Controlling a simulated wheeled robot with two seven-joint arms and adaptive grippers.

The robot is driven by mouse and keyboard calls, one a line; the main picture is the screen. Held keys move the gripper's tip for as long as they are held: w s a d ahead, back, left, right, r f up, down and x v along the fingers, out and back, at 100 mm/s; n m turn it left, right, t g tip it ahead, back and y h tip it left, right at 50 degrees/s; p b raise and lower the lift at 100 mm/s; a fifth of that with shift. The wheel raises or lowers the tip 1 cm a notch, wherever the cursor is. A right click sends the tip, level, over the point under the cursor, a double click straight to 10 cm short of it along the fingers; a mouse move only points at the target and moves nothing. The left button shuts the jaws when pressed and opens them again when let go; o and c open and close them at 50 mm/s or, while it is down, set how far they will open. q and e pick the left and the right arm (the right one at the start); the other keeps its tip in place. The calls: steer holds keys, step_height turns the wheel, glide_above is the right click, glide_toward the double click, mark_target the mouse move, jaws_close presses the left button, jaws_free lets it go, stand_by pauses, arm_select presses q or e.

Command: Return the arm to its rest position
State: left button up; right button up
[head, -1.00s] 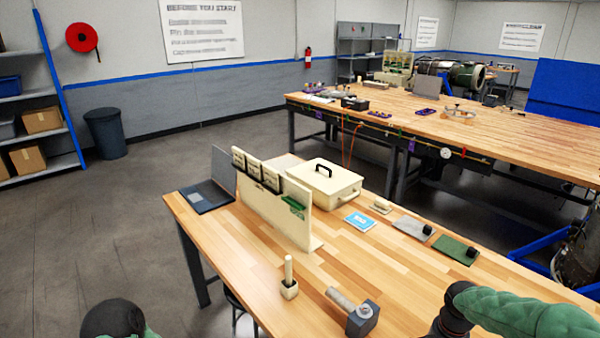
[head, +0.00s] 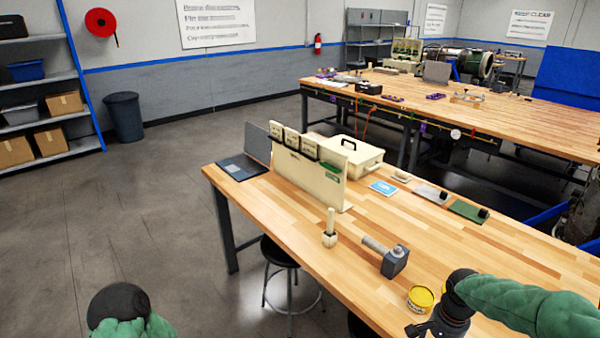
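My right arm, in a green sleeve, comes in from the right edge over the near workbench (head: 300,265). My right gripper (head: 422,328) shows only in part at the bottom of the head view, below the dark wrist. Its fingers are too cut off to tell open from shut. My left arm shows at the bottom left as a dark rounded joint and green sleeve, off the bench over the floor. My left gripper is out of view.
A yellow tin (head: 421,298) stands just left of my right wrist. A grey hammer-like tool (head: 392,260) and a small block with an upright handle (head: 330,236) stand farther left. A stool (head: 285,262) stands by the bench's left side. The floor at left is clear.

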steer(key=s+a+f+n+y+b, duration=0.1)
steer(key=a+f+n+y, duration=0.1)
steer(key=a+f, duration=0.65)
steer(key=s+a+f+n+y, duration=0.1)
steer(key=a+f+n, duration=0.2)
steer(key=a+f, duration=0.6)
steer(key=s+a+f+n+y+b, duration=0.1)
steer(key=s+a+f+n, duration=0.1)
steer(key=s+a+f, duration=0.6)
steer(key=s+f, duration=0.3)
steer(key=shift+s+n+b, duration=0.15)
steer(key=shift+n+b, duration=0.15)
steer(key=shift+n, duration=0.1)
